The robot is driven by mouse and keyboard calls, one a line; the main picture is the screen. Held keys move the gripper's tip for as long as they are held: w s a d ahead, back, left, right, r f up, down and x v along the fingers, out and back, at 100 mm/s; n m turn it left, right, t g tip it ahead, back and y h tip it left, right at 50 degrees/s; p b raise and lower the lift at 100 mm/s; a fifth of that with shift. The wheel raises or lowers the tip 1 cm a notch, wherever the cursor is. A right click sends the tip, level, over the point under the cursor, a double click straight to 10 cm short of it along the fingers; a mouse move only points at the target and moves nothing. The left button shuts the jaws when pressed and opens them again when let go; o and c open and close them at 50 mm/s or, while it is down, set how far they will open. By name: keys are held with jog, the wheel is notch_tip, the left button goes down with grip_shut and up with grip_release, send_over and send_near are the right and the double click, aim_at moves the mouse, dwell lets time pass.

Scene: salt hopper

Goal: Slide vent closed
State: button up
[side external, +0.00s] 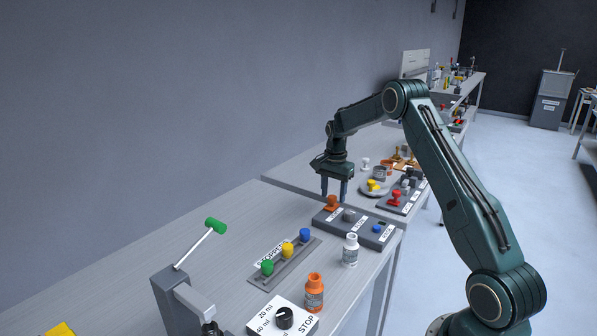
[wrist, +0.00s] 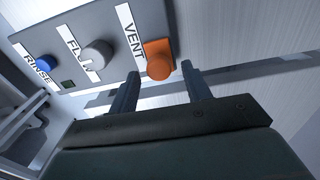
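The vent control is an orange knob (side external: 331,203) at the left end of a dark grey panel (side external: 362,237) on the bench. In the wrist view the orange knob (wrist: 159,62) stands beside the VENT label (wrist: 132,37). My gripper (side external: 333,195) points down just over the knob in the side view. In the wrist view my gripper (wrist: 161,69) is open, and the knob shows between and slightly beyond its two fingertips. I see no contact, but cannot tell the exact height gap. The slot under the knob is not visible.
The same panel carries a grey FLOW knob (wrist: 97,54) and a blue RINSE button (wrist: 45,63). A white bottle (side external: 350,250) stands close in front of the panel. A stopper rack (side external: 285,262) with green, yellow and blue knobs lies left. A plate (side external: 374,190) lies behind.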

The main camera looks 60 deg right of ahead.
aim_at(333, 196)
jog(key=shift+r, duration=0.1)
notch_tip(333, 196, up, 14)
jog(key=shift+f, duration=0.2)
dwell(0.6)
jog(key=shift+a+r, duration=0.1)
jog(key=s+a+r+n+t, duration=0.1)
jog(key=s+a+r+n, duration=0.4)
jog(key=a, duration=0.5)
jog(key=s+a+r+n+t, duration=0.25)
jog(key=s+a+r, duration=0.35)
jog(key=a, duration=0.4)
jog(key=s+a+f+n+t, duration=0.1)
jog(key=s+a+f+n, duration=0.1)
jog(key=s+a+n, duration=0.3)
jog(key=s+a+f+n+t, duration=0.1)
jog(key=s+a+n, duration=0.4)
jog(key=s, duration=0.8)
jog(key=shift+s+a+f, duration=0.2)
jog(key=shift+a+f, duration=0.6)
jog(key=shift+a, duration=0.4)
jog(key=shift+n, duration=0.25)
